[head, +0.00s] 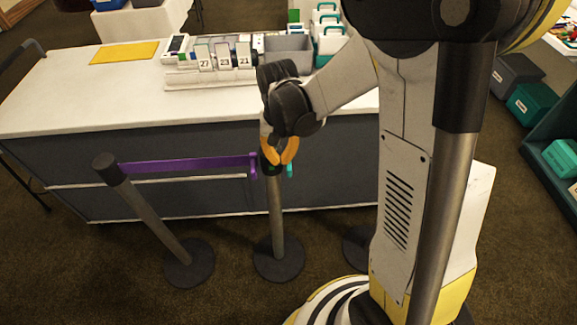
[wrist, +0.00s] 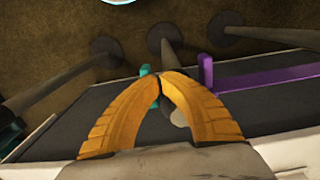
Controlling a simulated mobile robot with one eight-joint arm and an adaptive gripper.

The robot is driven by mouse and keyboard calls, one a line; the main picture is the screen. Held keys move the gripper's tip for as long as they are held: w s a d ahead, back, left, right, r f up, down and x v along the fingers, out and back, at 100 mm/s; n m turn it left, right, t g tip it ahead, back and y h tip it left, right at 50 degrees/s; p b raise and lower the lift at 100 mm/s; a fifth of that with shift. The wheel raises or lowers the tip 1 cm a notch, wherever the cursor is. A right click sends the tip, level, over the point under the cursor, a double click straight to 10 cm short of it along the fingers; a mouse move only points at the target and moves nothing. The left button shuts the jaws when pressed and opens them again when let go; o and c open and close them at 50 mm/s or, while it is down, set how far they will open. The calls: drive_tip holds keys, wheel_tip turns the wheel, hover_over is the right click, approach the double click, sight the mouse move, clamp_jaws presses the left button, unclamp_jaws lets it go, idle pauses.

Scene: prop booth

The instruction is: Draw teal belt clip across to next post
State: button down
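The teal belt clip (head: 289,170) shows as a small piece at the right side of the middle post (head: 276,215). In the wrist view the teal clip (wrist: 146,70) peeks out at my fingertips, mostly hidden by them. My gripper (head: 285,162) is low beside the top of the middle post. Its orange fingers (wrist: 160,79) come together at the clip and look shut on it; the contact itself is hidden. Another post base (head: 359,246) stands to the right, its upper part hidden behind my arm; in the wrist view that post (wrist: 60,80) slants at left.
A purple belt (head: 190,164) runs from the left post (head: 150,215) to a purple clip (head: 253,166) on the middle post's left side. A white-topped counter (head: 60,95) stands close behind the posts, with number cards and a grey bin (head: 288,52). Teal boxes (head: 532,101) are at right.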

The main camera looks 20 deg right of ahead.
drive_tip(key=shift+f+b, duration=2)
drive_tip(key=shift+f, duration=0.55)
drive_tip(key=shift+s+d, duration=0.1)
drive_tip(key=s+d, duration=0.3)
drive_tip(key=d, duration=0.9)
drive_tip(key=s+d+b, duration=0.1)
drive_tip(key=s+d, duration=0.3)
drive_tip(key=d, duration=0.7)
drive_tip(key=s+d, duration=0.4)
drive_tip(key=d, duration=0.8)
drive_tip(key=shift+s+d, duration=0.25)
drive_tip(key=shift+d, duration=0.1)
drive_tip(key=shift+r, duration=0.15)
